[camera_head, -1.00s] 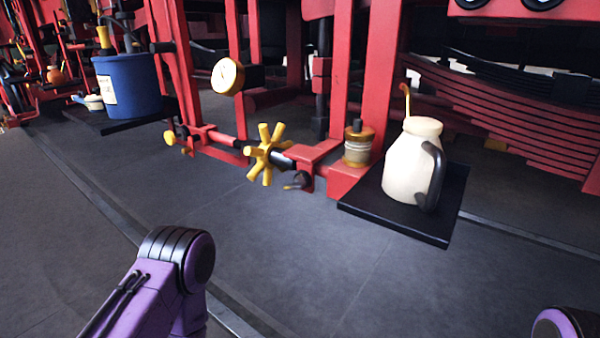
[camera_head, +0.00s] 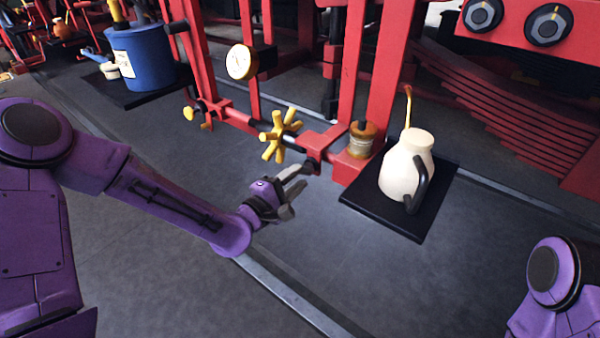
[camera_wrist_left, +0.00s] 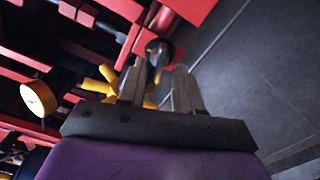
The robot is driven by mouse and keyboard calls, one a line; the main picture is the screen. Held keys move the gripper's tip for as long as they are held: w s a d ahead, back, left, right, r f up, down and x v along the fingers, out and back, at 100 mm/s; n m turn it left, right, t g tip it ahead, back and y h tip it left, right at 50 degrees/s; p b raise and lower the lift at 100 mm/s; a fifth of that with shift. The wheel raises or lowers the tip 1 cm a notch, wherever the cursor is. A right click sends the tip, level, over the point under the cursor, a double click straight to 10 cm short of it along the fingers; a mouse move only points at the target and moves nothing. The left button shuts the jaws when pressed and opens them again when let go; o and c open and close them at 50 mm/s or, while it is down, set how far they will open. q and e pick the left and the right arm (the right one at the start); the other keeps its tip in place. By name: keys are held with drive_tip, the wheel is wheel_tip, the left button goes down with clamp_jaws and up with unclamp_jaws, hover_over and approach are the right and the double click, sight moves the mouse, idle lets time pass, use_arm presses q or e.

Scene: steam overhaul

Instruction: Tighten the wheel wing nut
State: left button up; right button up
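A yellow wheel-shaped nut with several spokes (camera_head: 279,134) sits on a dark shaft on the low red frame in the head view. It also shows in the left wrist view (camera_wrist_left: 106,82), partly hidden behind one finger. My left gripper (camera_head: 302,177) is just in front of and below the nut, to its right, apart from it. Its two grey fingers are spread with nothing between them, as the left wrist view shows (camera_wrist_left: 160,72). A small dark round fitting (camera_wrist_left: 160,50) lies beyond the fingertips. My right gripper is outside the view; only part of the right arm shows.
A cream jug (camera_head: 406,168) stands on a black mat (camera_head: 380,212) to the right. An amber-and-clear jar (camera_head: 361,140) sits on the red frame (camera_head: 350,166). A round gauge (camera_head: 240,62) and a blue bucket (camera_head: 143,58) are left. The grey floor in front is clear.

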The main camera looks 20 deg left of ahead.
sight(306, 170)
use_arm(q)
drive_tip(key=shift+x, duration=1.1)
clamp_jaws()
drive_tip(key=m+b, duration=0.6)
drive_tip(key=m, duration=1.4)
drive_tip(key=shift+m, duration=0.3)
drive_tip(key=shift+r, duration=0.1)
idle(0.4)
